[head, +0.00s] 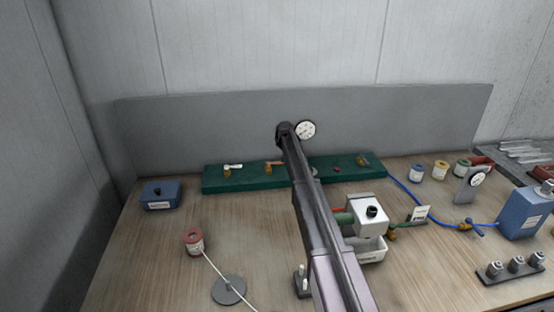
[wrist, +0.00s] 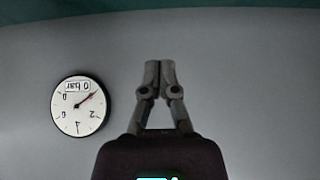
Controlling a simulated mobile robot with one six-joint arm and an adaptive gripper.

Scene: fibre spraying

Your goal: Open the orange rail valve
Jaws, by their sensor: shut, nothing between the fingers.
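The green rail (head: 222,184) lies along the foot of the grey back panel and carries several valves. The orange-handled valve (head: 273,165) sits on it just left of my arm; its handle appears to lie flat, and its exact angle is too small to tell. My arm crosses the rail to the right of this valve and ends above it at the panel. My gripper (wrist: 160,66) is shut and empty in the wrist view, in front of the bare panel, touching no valve. In the head view its fingers cannot be made out. The valve is not in the wrist view.
A white-handled valve (head: 232,167) is left of the orange one. A round gauge (head: 306,129) on the panel also shows in the wrist view (wrist: 81,106), labelled 0 bar. A white machine (head: 367,214) stands right of my arm. A blue box (head: 160,194) is at left.

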